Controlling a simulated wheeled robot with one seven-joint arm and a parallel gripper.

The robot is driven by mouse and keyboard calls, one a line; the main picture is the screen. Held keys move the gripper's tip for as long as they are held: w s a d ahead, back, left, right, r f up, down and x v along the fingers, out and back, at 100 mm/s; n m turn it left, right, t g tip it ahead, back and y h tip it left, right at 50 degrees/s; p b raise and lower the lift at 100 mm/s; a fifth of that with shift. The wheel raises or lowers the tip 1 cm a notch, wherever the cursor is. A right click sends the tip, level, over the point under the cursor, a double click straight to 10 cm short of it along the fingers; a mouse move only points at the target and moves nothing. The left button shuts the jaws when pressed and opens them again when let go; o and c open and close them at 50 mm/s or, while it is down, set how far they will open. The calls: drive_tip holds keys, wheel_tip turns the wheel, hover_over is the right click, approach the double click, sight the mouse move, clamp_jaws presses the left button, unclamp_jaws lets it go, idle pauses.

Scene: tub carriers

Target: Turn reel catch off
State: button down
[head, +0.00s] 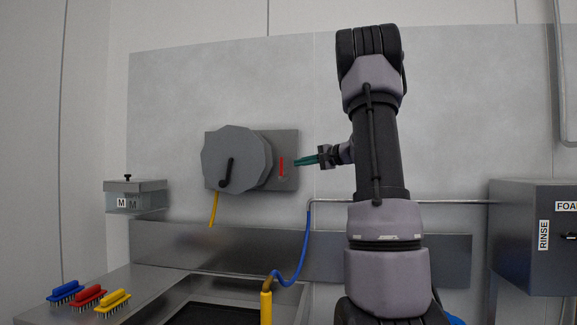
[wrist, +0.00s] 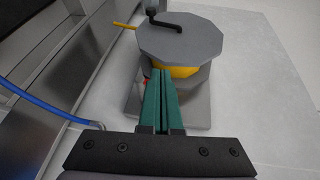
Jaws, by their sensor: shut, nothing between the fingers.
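The hose reel (head: 233,157) is a grey many-sided drum with a dark crank, on a grey plate on the wall. In the wrist view the reel (wrist: 180,40) is beyond the fingertips, with yellow hose wound beneath its disc. The reel catch (head: 282,166) is a small red upright lever on the plate, right of the drum. In the wrist view only a bit of red shows beside the fingers; the rest is hidden. My gripper (head: 297,162) has green fingers, shut and empty, pointing left with tips close to the catch. I cannot tell whether they touch it. The fingers (wrist: 160,84) also show in the wrist view.
A blue hose (head: 304,240) hangs below right of the reel, leading to a yellow nozzle (head: 266,305) over the sink. Several brushes (head: 89,296) lie on the left counter. A grey box (head: 532,235) labelled RINSE stands at the right. The wall above the reel is clear.

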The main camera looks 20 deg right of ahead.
drive_tip(key=w+d+m+t+h, duration=0.2)
drive_tip(key=w+d+t, duration=0.15)
drive_tip(key=d, duration=0.65)
drive_tip(key=w+a, duration=0.7)
drive_tip(key=w, duration=0.4)
drive_tip(key=shift+a+f+g, duration=0.2)
drive_tip(key=shift+a+g, duration=0.05)
drive_tip(key=shift+g, duration=0.1)
